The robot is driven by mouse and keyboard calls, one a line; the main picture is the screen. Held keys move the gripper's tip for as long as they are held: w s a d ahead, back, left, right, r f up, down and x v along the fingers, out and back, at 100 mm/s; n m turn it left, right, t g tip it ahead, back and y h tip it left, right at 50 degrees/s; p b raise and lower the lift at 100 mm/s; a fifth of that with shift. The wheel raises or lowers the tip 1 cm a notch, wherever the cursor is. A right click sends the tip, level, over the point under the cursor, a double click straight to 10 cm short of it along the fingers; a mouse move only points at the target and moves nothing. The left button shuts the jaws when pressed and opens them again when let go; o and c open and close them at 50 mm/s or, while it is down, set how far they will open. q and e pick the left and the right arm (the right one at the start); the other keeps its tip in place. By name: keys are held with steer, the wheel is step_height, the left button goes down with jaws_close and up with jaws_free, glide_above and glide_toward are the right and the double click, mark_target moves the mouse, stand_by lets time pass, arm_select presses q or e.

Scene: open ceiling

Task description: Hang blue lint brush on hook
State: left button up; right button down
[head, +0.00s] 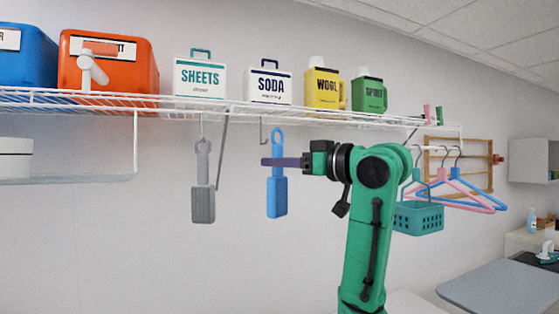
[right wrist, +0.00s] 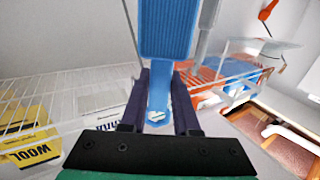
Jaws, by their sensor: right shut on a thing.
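The blue lint brush (head: 277,197) hangs upright, loop end up, in my right gripper (head: 283,162), whose dark fingers are shut on its handle. In the right wrist view the lint brush (right wrist: 167,28) shows between the fingers of the gripper (right wrist: 160,95). A bare grey hook (head: 263,138) hangs under the wire shelf, just left of the brush's loop. The loop looks apart from the hook, though depth is hard to judge. A grey lint brush (head: 203,203) hangs on another hook to the left. My left gripper is out of view.
The white wire shelf (head: 150,107) carries an orange bin (head: 110,75), a SHEETS box (head: 199,78), a SODA box (head: 269,85), and yellow and green jugs. Hangers and a teal basket (head: 418,217) hang at right. A grey board (head: 505,285) lies lower right. The wall below the brushes is clear.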

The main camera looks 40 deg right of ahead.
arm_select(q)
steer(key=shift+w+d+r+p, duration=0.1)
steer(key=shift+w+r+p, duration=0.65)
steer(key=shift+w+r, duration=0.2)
arm_select(e)
steer(key=w+d+f, duration=0.2)
steer(key=w, duration=0.5)
steer(key=shift+w, duration=0.2)
steer(key=c, duration=0.6)
jaws_free()
arm_select(q)
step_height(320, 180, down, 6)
steer(key=b, duration=0.5)
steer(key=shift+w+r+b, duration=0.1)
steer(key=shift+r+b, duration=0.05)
steer(key=shift+b, duration=0.15)
arm_select(e)
steer(key=s+d, duration=0.1)
steer(key=s, duration=0.3)
steer(key=s+d, duration=0.1)
steer(key=s, duration=0.9)
steer(key=shift+s+d, duration=0.15)
steer(key=shift+d, duration=0.25)
